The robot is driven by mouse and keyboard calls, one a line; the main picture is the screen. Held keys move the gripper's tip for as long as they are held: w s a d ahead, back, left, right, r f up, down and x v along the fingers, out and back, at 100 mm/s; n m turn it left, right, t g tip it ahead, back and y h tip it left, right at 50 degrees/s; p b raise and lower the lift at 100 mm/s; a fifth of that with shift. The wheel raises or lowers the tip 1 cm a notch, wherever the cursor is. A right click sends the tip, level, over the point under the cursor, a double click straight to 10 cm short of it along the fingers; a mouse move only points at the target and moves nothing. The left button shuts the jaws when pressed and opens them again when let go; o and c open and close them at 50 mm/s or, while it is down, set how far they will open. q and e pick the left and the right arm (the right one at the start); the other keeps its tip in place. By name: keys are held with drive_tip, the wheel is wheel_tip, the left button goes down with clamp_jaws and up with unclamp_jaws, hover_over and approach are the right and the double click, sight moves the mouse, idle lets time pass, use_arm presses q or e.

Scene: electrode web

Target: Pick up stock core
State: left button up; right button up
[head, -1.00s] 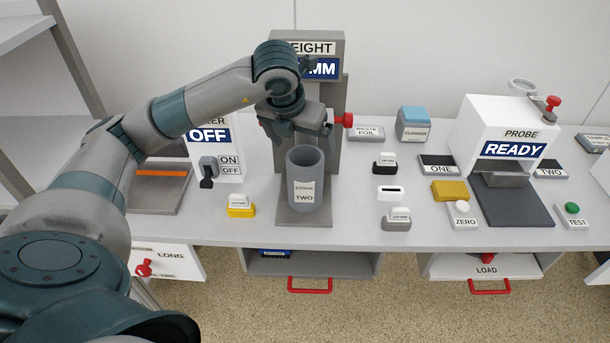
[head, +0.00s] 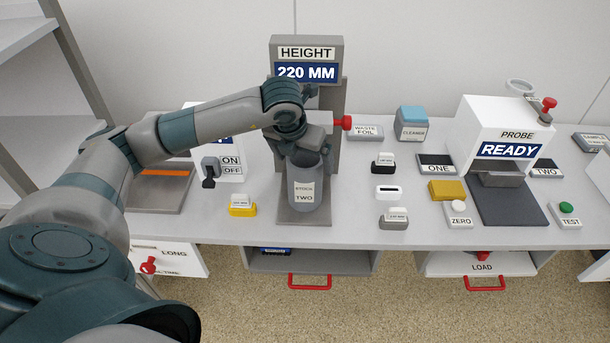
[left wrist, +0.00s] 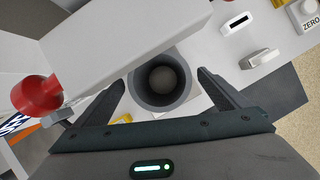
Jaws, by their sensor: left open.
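The stock core (head: 304,196) is a grey hollow cylinder labelled "STOCK TWO". It stands upright on the plate of the height gauge (head: 308,73), which reads "220 MM". My left gripper (head: 303,160) is at the top of the core and hides part of its rim. In the left wrist view, the core's round open top (left wrist: 165,82) sits between the two dark, spread fingers (left wrist: 162,92), with a gap on each side. I cannot tell how far down the fingers reach along the core. My right gripper is not in view.
The gauge's red knob (head: 346,123) and pale arm are close beside the gripper. A yellow block (head: 242,206) and an ON/OFF switch box (head: 222,168) stand left of the core. Small labelled blocks and the probe station (head: 504,140) stand to the right.

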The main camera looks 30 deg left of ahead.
use_arm(q)
drive_tip(key=shift+x, duration=1.15)
drive_tip(key=shift+r, duration=0.1)
drive_tip(key=c, duration=1.9)
